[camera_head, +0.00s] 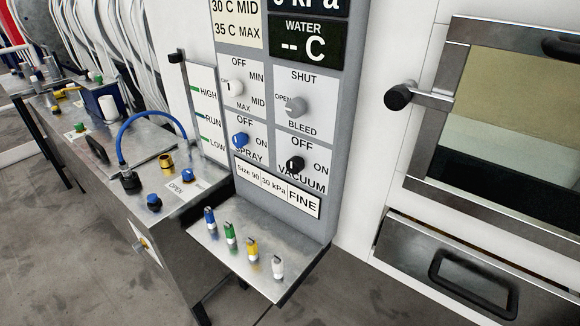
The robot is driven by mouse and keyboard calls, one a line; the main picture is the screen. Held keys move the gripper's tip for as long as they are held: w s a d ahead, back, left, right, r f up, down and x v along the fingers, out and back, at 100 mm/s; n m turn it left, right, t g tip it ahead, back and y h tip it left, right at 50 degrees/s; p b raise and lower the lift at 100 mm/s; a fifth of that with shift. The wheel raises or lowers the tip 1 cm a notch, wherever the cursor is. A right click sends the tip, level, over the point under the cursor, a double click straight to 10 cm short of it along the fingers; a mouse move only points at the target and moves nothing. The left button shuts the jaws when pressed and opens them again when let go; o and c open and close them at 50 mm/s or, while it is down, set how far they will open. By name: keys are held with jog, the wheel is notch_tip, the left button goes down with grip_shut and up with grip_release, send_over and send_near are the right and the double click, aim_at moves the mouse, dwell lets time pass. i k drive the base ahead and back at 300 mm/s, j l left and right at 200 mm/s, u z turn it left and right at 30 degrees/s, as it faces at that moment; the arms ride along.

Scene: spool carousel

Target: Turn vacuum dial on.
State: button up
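The vacuum dial (295,165) is a small black knob on the lower right plate of the grey control panel (345,120). OFF is printed above it, ON to its right and VACUUM below it. The picture is too small to tell surely which mark its pointer faces. My gripper is not in view, and nothing touches the dial.
A blue spray knob (240,139), a grey bleed knob (297,107) and a white knob (235,88) sit close by. Below, a metal shelf (225,255) with several coloured pegs juts out. A door handle (400,97) sticks out at right.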

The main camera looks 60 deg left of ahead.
aim_at(295, 164)
jog(key=u, duration=1.5)
